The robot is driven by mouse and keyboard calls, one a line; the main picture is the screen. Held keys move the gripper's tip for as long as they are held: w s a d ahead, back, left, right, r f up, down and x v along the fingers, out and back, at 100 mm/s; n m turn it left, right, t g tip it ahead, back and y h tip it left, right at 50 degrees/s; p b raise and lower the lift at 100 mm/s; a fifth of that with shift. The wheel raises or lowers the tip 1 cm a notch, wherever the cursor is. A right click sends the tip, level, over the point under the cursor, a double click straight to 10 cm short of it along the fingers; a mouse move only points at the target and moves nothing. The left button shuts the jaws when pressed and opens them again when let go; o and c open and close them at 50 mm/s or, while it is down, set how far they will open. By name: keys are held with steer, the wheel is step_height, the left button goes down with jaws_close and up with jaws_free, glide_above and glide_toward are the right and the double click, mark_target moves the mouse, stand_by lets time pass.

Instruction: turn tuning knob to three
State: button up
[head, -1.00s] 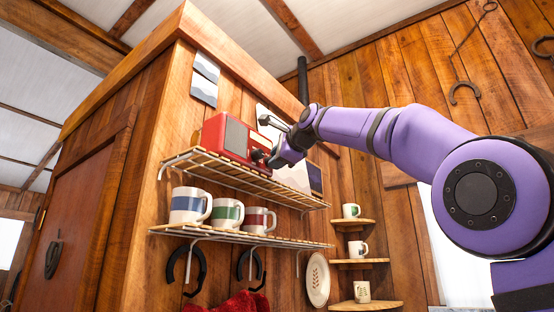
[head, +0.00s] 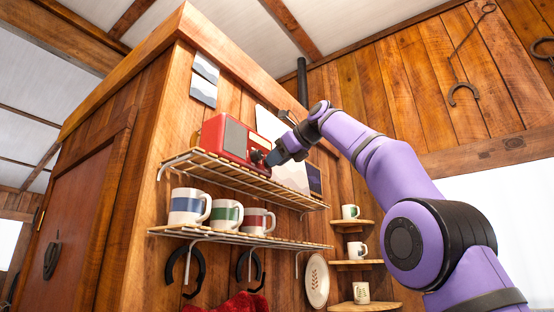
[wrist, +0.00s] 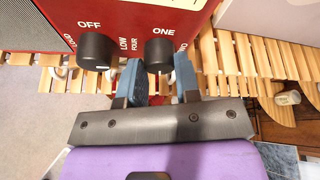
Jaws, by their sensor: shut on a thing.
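The red radio (head: 226,136) stands on the upper slatted shelf, with its front facing right. In the wrist view its front carries two black knobs. The left knob (wrist: 96,51) has OFF above it and LOW to its right. The tuning knob (wrist: 159,55) has ONE above it and FOUR to its left; the label on its right is partly covered. My gripper (wrist: 161,77) has its blue fingers on either side of the tuning knob and is shut on it. In the head view my gripper (head: 272,158) is at the radio's front. The tuning knob's pointer is not clear.
The upper shelf (head: 245,178) runs under the radio. Mugs (head: 226,214) stand on the lower shelf, with black hooks below. Papers and a dark panel (head: 314,180) are on the wall close behind my gripper. Corner shelves (head: 355,223) with small cups stand to the right.

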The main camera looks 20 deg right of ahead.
steer(key=shift+m+y, duration=0.4)
steer(key=shift+m, duration=0.3)
steer(key=o, duration=0.9)
steer(key=shift+w, duration=0.1)
